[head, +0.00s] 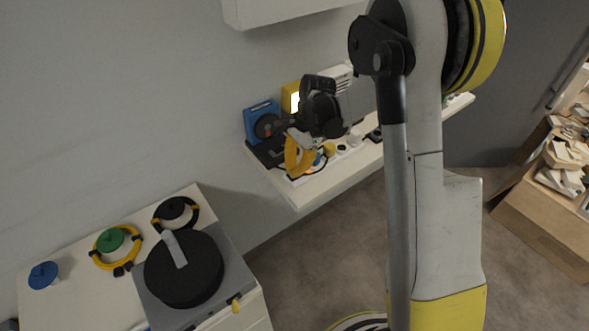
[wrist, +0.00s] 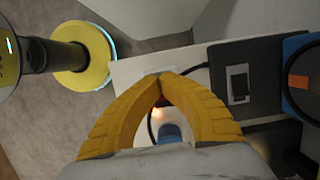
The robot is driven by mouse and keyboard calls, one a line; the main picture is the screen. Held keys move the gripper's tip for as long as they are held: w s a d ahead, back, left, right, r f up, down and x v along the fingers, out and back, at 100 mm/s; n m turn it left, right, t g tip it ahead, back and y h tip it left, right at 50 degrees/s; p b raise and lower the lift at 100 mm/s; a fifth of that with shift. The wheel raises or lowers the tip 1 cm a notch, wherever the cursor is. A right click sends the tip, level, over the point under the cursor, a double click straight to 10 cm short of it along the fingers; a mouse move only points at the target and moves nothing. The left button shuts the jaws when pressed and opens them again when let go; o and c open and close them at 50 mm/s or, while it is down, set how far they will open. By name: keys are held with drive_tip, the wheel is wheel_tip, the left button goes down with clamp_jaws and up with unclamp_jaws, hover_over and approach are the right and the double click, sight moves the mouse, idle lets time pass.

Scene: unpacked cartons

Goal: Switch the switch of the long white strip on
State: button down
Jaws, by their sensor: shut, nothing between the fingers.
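My gripper (head: 294,175) is over the front left part of the white wall shelf in the head view. Its yellow fingers are closed together at the tips in the wrist view (wrist: 166,76), with nothing seen between them. A black flat box (wrist: 262,103) with a small pale rectangular panel (wrist: 238,85) lies right of the fingertips in the wrist view. I cannot tell whether the fingertips touch anything.
A blue device with a dark disc (head: 261,122), a lit yellow box (head: 290,97) and a white box (head: 335,72) stand along the shelf's back. A dark cable (wrist: 196,70) runs near the fingers. A white cabinet (head: 85,268) holds coiled cables and a round black pan-like object (head: 184,270).

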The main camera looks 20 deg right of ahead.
drive_tip(key=c, duration=1.3)
unclamp_jaws()
drive_tip(key=shift+w, duration=0.1)
drive_tip(key=s+v, duration=0.1)
drive_tip(key=v, duration=1.1)
drive_tip(key=shift+w, duration=0.45)
drive_tip(key=s+a+r+n+t+h, duration=0.25)
drive_tip(key=s+r+n, duration=0.4)
drive_tip(key=s, duration=0.35)
drive_tip(key=s+n+t, duration=0.5)
drive_tip(key=s+n, duration=0.3)
drive_tip(key=s, duration=0.3)
drive_tip(key=shift+a+r+t, duration=0.15)
drive_tip(key=shift+r+t, duration=0.15)
drive_tip(key=shift+t, duration=0.05)
